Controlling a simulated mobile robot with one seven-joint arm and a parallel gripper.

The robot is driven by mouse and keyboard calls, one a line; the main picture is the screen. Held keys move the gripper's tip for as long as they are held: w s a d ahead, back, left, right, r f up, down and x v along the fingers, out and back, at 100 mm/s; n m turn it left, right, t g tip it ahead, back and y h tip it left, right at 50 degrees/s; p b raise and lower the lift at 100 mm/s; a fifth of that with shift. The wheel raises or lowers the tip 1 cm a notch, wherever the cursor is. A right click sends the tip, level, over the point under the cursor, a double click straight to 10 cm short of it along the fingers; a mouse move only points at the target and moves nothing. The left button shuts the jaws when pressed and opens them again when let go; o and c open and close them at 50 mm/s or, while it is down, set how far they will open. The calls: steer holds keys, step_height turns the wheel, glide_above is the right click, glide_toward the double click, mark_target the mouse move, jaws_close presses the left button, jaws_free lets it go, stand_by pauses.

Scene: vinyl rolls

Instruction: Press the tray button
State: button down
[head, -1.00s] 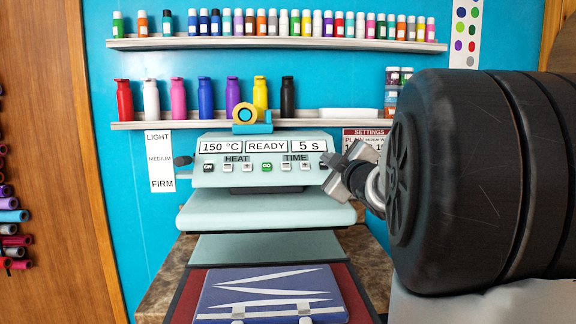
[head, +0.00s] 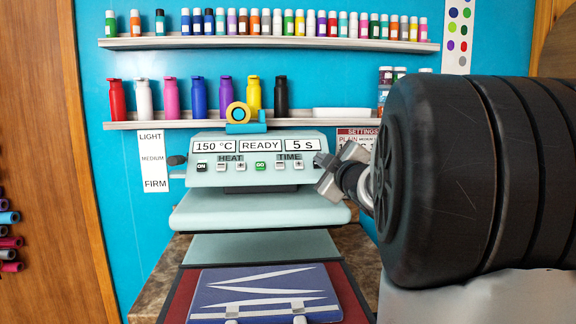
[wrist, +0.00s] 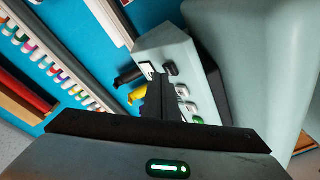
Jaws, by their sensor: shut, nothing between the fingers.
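A pale green heat press stands ahead, with its control panel (head: 255,162) showing "150 °C", "READY" and "5 s". Below the display sit the ON button (head: 202,167), a green GO button (head: 261,166) and grey HEAT and TIME buttons. No button is legibly marked as a tray button. The press's tray (head: 177,301) is out at the front, bearing a blue-and-white striped piece (head: 262,292). My gripper (head: 320,165) is shut and empty by the panel's right end; contact cannot be told. The wrist view shows its dark fingers (wrist: 160,97) in front of the button row, partly hiding it.
Shelves behind hold small bottles (head: 265,22) and larger coloured bottles (head: 198,97). A tape roll (head: 238,115) sits atop the press. My large dark arm link blocks the right side.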

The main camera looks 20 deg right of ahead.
steer(key=shift+w+f+b, duration=0.35)
stand_by(0.7)
stand_by(0.4)
steer(key=shift+s+a+r+p, duration=0.1)
steer(key=shift+s+r+p, duration=0.4)
steer(key=shift+s+r, duration=0.1)
steer(key=shift+r, duration=0.15)
steer(key=s+r+p, duration=0.1)
steer(key=s+a+r+p, duration=0.1)
steer(key=s+r+p, duration=0.1)
steer(key=shift+s+r, duration=0.1)
steer(key=shift+s, duration=0.1)
stand_by(2.5)
